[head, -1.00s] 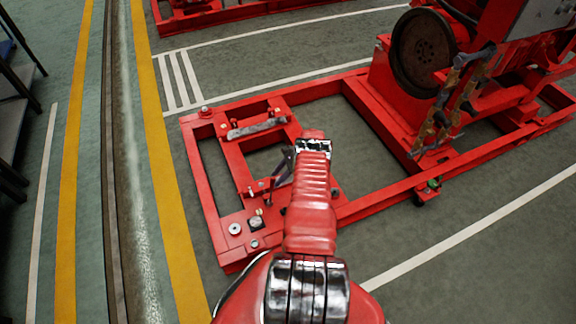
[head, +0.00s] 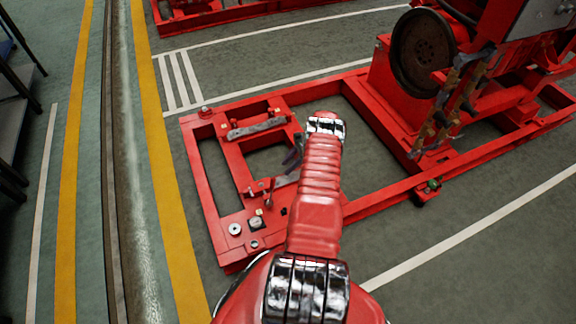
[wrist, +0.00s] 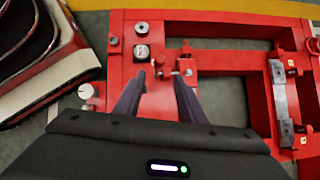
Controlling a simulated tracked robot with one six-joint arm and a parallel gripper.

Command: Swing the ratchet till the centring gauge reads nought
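My gripper (wrist: 160,79) is open and empty; its two dark fingers stand apart in the wrist view. In the head view the gripper (head: 289,163) is partly hidden behind my forearm, over the near end of the red frame.
A grey bracket bar (head: 257,128) lies across the red base frame (head: 222,188), and pale round discs (head: 235,229) sit at its near corner. The red engine with a dark flywheel (head: 421,53) stands at the right. Open floor lies left of the frame.

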